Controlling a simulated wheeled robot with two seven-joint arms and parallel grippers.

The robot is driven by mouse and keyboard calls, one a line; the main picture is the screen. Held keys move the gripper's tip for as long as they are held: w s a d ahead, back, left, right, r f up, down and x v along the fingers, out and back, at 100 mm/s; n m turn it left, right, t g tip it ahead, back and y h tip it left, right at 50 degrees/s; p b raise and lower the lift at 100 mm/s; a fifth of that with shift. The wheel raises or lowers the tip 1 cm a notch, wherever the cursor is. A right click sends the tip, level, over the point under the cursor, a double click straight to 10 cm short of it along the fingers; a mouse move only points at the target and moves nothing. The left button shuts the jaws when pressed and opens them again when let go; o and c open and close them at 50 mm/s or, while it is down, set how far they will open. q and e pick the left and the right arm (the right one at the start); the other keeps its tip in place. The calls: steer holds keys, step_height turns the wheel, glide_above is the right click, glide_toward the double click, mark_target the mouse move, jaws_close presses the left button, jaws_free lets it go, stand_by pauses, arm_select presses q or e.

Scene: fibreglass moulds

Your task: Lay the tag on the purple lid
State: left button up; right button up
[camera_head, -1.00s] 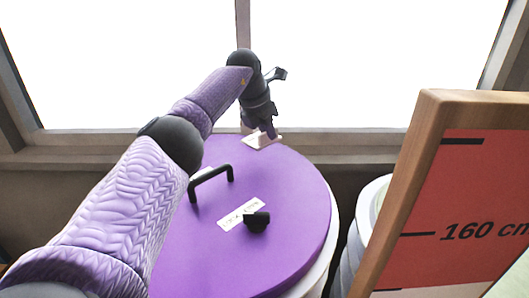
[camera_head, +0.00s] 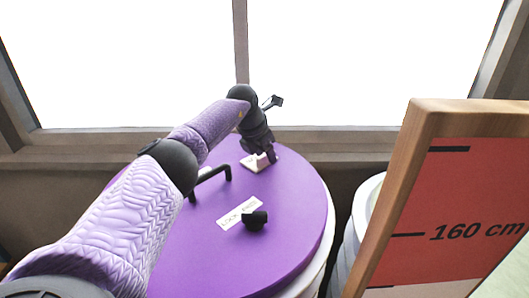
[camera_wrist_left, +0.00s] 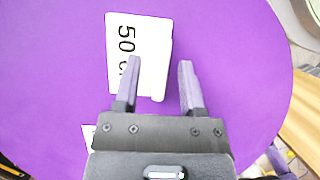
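The tag (camera_head: 254,163) is a small white plate. It appears to lie on the far part of the round purple lid (camera_head: 290,225), under my left gripper (camera_head: 268,156). In the left wrist view the tag (camera_wrist_left: 150,35) shows black writing starting "50 c". My left gripper (camera_wrist_left: 157,85) is open there, its fingers apart. The left finger overlaps the tag's near part, and a gap shows between the right finger and the tag. Whether the tag touches the lid everywhere is hard to tell. My right gripper is not in view.
The lid carries a black handle (camera_head: 213,172), a white printed label (camera_head: 235,214) and a black knob (camera_head: 256,220). A wood-framed red height board (camera_head: 450,200) stands at the right. White containers (camera_head: 365,205) stand between it and the lid. A window is behind.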

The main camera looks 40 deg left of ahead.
arm_select(q)
steer(key=shift+r, duration=0.3)
steer(key=b+v, duration=0.2)
steer(key=v, duration=0.9)
steer(key=shift+s+r, duration=0.15)
steer(key=shift+r, duration=0.25)
steer(key=shift+f, duration=0.1)
